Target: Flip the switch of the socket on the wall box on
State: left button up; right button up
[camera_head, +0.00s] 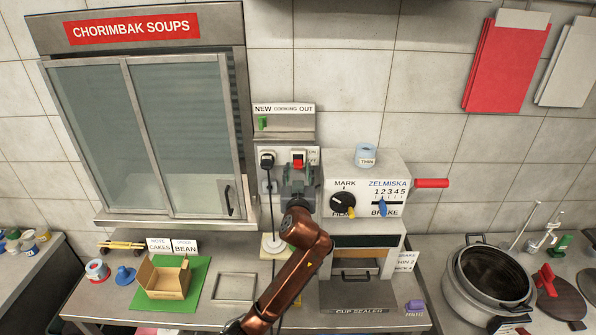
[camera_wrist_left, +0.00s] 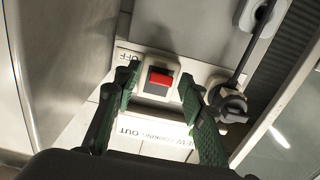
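The wall box (camera_head: 283,186) is a grey panel on the wall under a label reading "NEW COOKING OUT". It carries a red rocker switch (camera_head: 298,160) in a pale frame. The switch also shows in the left wrist view (camera_wrist_left: 160,81), with an upside-down "OFF" marking beside it. I cannot tell which way the rocker is tilted. A black plug (camera_head: 267,160) sits left of the switch, with its cord hanging down. My left gripper (camera_head: 299,172) is just below the switch. In the left wrist view its green fingers are spread on either side of the switch, empty. My right gripper is out of view.
A glass-door soup cabinet (camera_head: 150,130) stands close on the left. A cup sealer (camera_head: 366,200) with knobs and a red handle stands close on the right. An open cardboard box (camera_head: 163,280) is on the counter below. Steel pots (camera_head: 487,278) stand at the far right.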

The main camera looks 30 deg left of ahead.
pick_arm(q)
grip_shut()
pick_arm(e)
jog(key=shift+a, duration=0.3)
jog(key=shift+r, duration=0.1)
